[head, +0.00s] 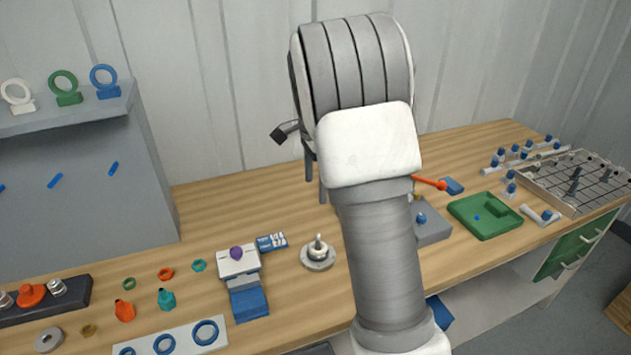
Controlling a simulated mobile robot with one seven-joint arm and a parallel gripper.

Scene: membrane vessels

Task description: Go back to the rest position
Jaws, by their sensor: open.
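My arm rises through the middle of the head view, its large ribbed grey and white part at the top. My gripper (316,190) is mostly hidden behind it. Two grey fingers show below the arm's left side, apart from each other, with nothing seen between them. They appear to be above the wooden bench (240,195), and I see no contact with anything. A small dark part sticks out to the left of the arm above the fingers.
A round metal fitting (318,255) stands below the gripper in the picture. A white and blue stand (246,292) holds a purple piece. A green tray (485,217) and wire rack (580,180) are right. A shelf (65,115) with ring stands is left. The back-left bench is clear.

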